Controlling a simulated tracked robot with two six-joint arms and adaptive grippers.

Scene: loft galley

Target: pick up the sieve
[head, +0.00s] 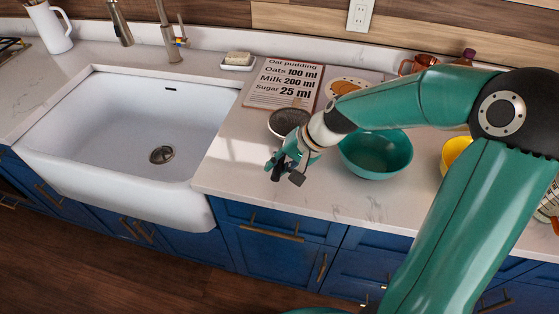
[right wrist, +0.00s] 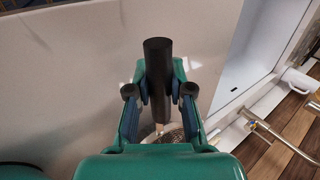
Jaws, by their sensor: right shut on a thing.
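The sieve (head: 287,121) has a round mesh bowl with a pale rim and a black handle. In the head view its bowl shows just behind my right gripper (head: 286,172), over the counter right of the sink. In the right wrist view the black handle (right wrist: 157,75) stands between the two fingers of the gripper (right wrist: 158,92), which is shut on it. Part of the mesh (right wrist: 170,134) shows below, mostly hidden by the gripper body. I cannot tell whether the bowl touches the counter. My left gripper is not in view.
A teal bowl (head: 377,160) stands close to the right of the gripper. A yellow bowl (head: 455,152) is farther right, partly behind my arm. An open recipe book (head: 284,85) lies behind the sieve. The white sink (head: 110,118) is at the left. The front counter is clear.

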